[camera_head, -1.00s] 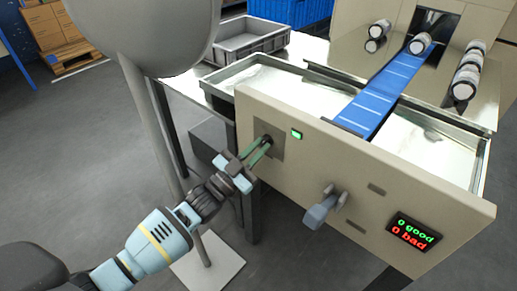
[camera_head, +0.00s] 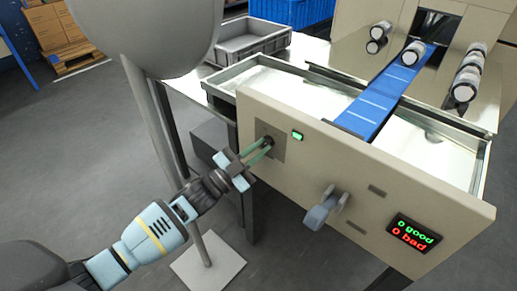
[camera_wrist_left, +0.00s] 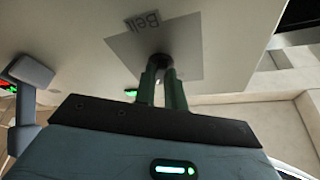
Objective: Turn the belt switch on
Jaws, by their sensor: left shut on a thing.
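The belt switch (camera_wrist_left: 159,61) is a dark knob on a grey plate (camera_wrist_left: 195,50) marked "Belt", on the beige front panel (camera_head: 360,185). In the head view the knob (camera_head: 268,141) sits left of a lit green lamp (camera_head: 297,135). My left gripper (camera_head: 264,147) reaches it from the lower left, its green fingers shut on the knob. In the left wrist view the fingertips (camera_wrist_left: 162,68) meet at the knob and partly hide it. My right gripper is not in view.
A grey lever (camera_head: 322,208) sticks out of the panel, right of my left gripper. A display (camera_head: 412,232) reads "0 good, 0 bad". A blue belt (camera_head: 385,92) carries a striped roll (camera_head: 413,53). A grey pole (camera_head: 150,120) stands close to my left arm.

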